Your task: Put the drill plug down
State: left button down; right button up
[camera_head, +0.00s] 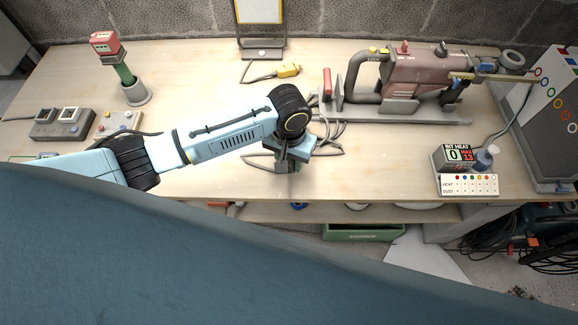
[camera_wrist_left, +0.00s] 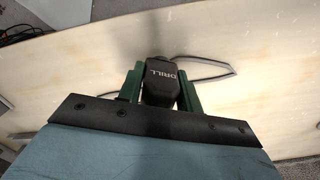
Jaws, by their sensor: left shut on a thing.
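The drill plug (camera_wrist_left: 161,84) is a black plug with the word DRILL on it, seen in the left wrist view between the green fingers of my left gripper (camera_wrist_left: 160,92). The gripper is shut on it. In the head view my left gripper (camera_head: 287,163) points down over the front middle of the workbench (camera_head: 200,80), and it mostly hides the plug. A grey cord (camera_wrist_left: 208,70) runs from the plug to the right over the bench top. I cannot tell whether the plug touches the wood. My right gripper is not in view.
A yellow plug (camera_head: 288,70) lies behind my left arm. A red drill machine (camera_head: 415,75) stands on a grey base at the right. A BIT HEAT box (camera_head: 457,157) stands at the front right. Socket boxes (camera_head: 62,124) sit at the left. Bare wood lies left of the gripper.

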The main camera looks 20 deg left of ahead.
pick_arm(q)
notch_tip(320, 180, down, 4)
jog(key=shift+r+b, duration=0.1)
jog(key=shift+b, duration=0.25)
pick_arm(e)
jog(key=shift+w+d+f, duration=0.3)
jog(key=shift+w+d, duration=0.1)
pick_arm(q)
jog(key=shift+f, duration=0.55)
jog(key=c, duration=0.9)
grip_release()
jog(key=shift+c, duration=0.2)
notch_tip(320, 180, up, 13)
jog(key=shift+p, duration=1)
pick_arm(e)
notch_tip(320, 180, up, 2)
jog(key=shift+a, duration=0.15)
